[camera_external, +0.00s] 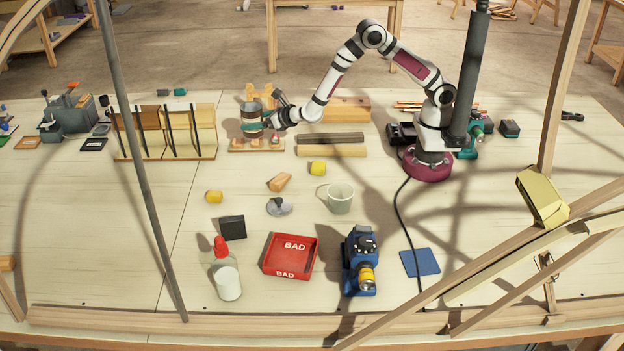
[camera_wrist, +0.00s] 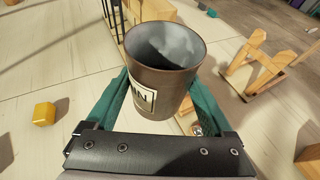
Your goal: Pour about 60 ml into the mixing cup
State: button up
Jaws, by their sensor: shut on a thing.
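My gripper (camera_external: 255,126) is shut on a brown can (camera_external: 251,110), with its teal fingers on either side of the can. In the wrist view the can (camera_wrist: 158,85) has an open top, a grey inside and a pale label with part of a word. How much liquid is in it I cannot tell. In the external view it looks about upright, at a wooden stand (camera_external: 240,145) at the back; whether it touches the stand is unclear. A pale grey-green mug (camera_external: 341,199), perhaps the mixing cup, stands upright mid-table, to the right of and nearer than my gripper.
A red BAD tray (camera_external: 290,270), a white bottle (camera_external: 227,275) and a blue tool (camera_external: 360,262) stand in front. A rack (camera_external: 165,155) stands left of my gripper.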

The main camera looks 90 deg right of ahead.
jog(key=s+a+f, duration=0.1)
jog(key=s+a, duration=0.2)
jog(key=a, duration=0.8)
jog(key=s+a+f, duration=0.1)
jog(key=s+a, duration=0.1)
jog(key=a, duration=0.9)
jog(key=s+a+f, duration=0.1)
jog(key=s+a, duration=0.3)
jog(key=s, duration=0.1)
jog(key=s+a+f, duration=0.2)
jog(key=s+a, duration=0.2)
jog(key=s+a+f, duration=0.1)
jog(key=s+a, duration=0.4)
jog(key=shift+s+f, duration=0.2)
jog(key=shift+s, duration=0.1)
jog(key=shift+s+a+f, duration=0.1)
jog(key=shift+s, duration=0.2)
